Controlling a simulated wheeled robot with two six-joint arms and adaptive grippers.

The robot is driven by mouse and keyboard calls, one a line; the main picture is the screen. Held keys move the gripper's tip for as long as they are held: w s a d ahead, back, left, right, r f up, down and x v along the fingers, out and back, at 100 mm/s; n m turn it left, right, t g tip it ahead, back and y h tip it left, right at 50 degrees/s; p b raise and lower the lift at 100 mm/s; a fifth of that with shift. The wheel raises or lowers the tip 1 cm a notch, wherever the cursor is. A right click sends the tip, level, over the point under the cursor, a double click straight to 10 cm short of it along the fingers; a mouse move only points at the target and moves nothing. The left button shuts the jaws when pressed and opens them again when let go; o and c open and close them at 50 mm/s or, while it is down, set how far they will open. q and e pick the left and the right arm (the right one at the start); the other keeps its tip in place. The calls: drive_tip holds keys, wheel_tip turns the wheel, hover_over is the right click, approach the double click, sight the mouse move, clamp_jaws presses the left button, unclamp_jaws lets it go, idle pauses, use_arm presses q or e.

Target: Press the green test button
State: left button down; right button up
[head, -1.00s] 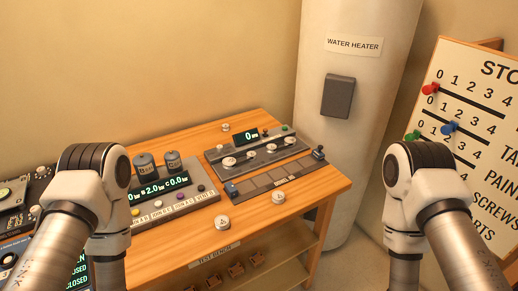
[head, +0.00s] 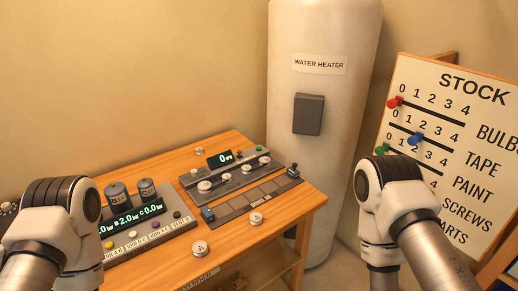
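A small green button (head: 259,149) sits at the back right corner of a grey test panel (head: 222,180) on the wooden bench. The panel has a lit display (head: 219,159) reading 0, and a row of round silver parts. Too small to read is any label on the green button. My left arm comes in at the lower left and my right arm at the lower right, in front of the stock board. Both grippers are out of the picture, so their opening and contents do not show. Nothing of mine touches the green button.
A grey strip with a lever (head: 293,171) lies in front of the panel. A second console (head: 150,236) with coloured buttons and two dark cylinders stands to the left. A white water heater (head: 318,130) rises behind the bench; a stock board (head: 448,150) stands right.

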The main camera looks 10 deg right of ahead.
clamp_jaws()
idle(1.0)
